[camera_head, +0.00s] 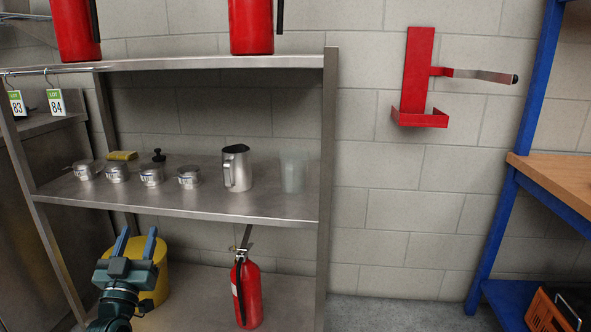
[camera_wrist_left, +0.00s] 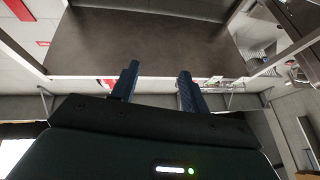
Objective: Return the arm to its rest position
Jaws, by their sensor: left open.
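My left gripper (camera_head: 137,243) is in the lower left of the head view, pointing up, in front of the lower part of the metal shelf unit (camera_head: 200,205). Its two blue fingers are apart with nothing between them. In the left wrist view the fingers (camera_wrist_left: 157,88) also stand apart and empty, with a dark surface beyond them. Part of my left arm (camera_head: 118,302) shows below the gripper. My right gripper is in neither view.
A yellow bucket (camera_head: 156,285) stands right behind my left gripper. A red extinguisher (camera_head: 246,290) stands on the bottom shelf. The middle shelf holds several metal cups, a steel jug (camera_head: 236,168) and a clear container (camera_head: 293,173). A blue-framed bench (camera_head: 560,178) stands at right; floor between is clear.

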